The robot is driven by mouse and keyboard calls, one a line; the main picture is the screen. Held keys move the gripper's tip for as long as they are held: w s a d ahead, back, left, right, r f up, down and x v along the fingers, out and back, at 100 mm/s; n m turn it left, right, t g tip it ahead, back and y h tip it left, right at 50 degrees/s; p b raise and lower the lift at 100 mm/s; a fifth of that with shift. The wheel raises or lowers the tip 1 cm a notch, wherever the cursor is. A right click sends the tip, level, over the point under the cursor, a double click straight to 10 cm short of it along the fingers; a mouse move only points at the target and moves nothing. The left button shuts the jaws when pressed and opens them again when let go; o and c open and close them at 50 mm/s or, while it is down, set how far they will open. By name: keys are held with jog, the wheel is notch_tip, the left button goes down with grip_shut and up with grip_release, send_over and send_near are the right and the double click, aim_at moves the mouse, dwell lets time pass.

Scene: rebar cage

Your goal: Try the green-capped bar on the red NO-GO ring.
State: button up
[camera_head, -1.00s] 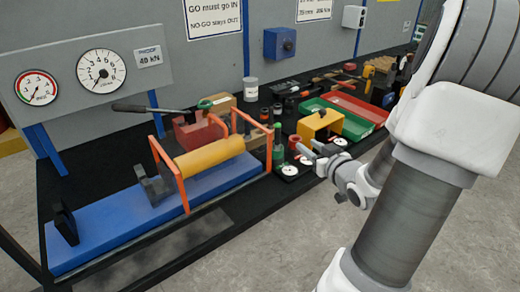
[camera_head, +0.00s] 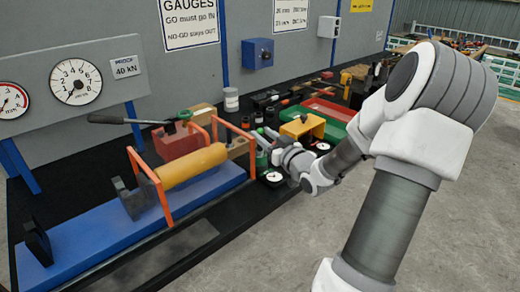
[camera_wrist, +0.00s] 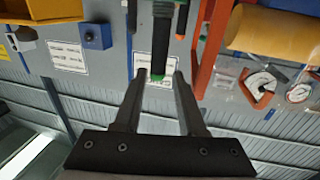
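In the wrist view a dark upright bar with a green cap (camera_wrist: 160,76) stands between my gripper's (camera_wrist: 161,80) two fingertips. Narrow light strips seem to show on both sides of the cap, so I cannot tell whether the fingers touch it. The wrist picture is upside down, so the cap is the bar's upper end. In the head view my gripper (camera_head: 264,139) is over the gauge area of the bench, beside a green post (camera_head: 262,159). A small green spot at the fingertips may be the cap. The red NO-GO ring is not clearly visible; my gripper and wrist cover that area.
An orange frame (camera_head: 166,200) and yellow cylinder (camera_head: 192,165) stand on the blue bed (camera_head: 75,240) to the left. A yellow block (camera_head: 302,125), green tray (camera_head: 333,131) and red tray (camera_head: 328,108) lie behind my wrist. Gauges (camera_head: 76,82) hang on the back panel.

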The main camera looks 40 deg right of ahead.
jog(key=w, duration=0.3)
jog(key=w+d, duration=0.1)
jog(key=w, duration=0.1)
jog(key=shift+w+b, duration=0.3)
jog(key=shift+b, duration=0.05)
grip_shut()
dwell(1.2)
